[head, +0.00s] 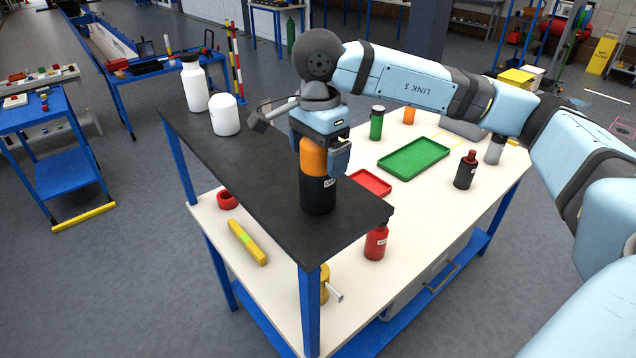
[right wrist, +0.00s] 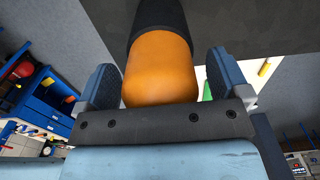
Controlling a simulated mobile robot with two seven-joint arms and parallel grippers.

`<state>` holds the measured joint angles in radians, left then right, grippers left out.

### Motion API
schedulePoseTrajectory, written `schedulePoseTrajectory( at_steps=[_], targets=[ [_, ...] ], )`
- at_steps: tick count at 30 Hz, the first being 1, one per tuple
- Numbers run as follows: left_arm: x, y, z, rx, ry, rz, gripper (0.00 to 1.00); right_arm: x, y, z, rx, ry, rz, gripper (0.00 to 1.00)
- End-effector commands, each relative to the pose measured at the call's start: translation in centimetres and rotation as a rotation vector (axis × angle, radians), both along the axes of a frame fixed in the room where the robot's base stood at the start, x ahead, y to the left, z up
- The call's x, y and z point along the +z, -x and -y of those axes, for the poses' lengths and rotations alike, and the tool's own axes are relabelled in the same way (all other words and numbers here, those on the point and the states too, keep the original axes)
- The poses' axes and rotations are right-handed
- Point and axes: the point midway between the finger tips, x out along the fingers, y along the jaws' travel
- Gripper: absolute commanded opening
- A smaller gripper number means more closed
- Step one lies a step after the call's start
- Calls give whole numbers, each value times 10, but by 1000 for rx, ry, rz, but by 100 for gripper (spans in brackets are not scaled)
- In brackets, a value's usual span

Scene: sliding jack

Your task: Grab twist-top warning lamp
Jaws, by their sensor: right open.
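The warning lamp has an orange top and a black lower body with a small white label. It stands upright on the dark raised shelf, near its front corner, in the head view (head: 318,193). My right gripper (head: 320,155) is right above it, pointing down, with its fingers around the orange top. In the right wrist view the orange top of the lamp (right wrist: 161,65) lies between the two spread fingers of the gripper (right wrist: 165,80), with a visible gap on the right side. Contact on the left side is unclear. My left gripper does not show.
A white bottle (head: 194,84) and a white rounded container (head: 225,116) stand on the dark shelf's far end. The white table below (head: 430,210) holds a green tray (head: 414,158), a red tray (head: 371,182), a red bottle (head: 376,242) and a dark bottle (head: 465,170).

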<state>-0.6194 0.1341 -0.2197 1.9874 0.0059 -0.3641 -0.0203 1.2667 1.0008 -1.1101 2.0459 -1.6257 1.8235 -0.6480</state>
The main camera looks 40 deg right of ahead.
Motion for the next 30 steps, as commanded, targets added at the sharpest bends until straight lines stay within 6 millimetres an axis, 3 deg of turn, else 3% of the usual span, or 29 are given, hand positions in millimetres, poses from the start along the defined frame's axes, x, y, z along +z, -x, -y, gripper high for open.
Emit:
schedulePoseTrajectory(
  at_steps=[2,12,23,30],
  targets=[
    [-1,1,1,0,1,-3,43,0,0,0,0,0,0,92],
    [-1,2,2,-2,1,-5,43,1,0,0,0,0,0,16],
    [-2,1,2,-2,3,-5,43,6,0,0,1,0,1,16],
    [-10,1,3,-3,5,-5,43,40,-1,-1,1,-1,6,16]
  ],
)
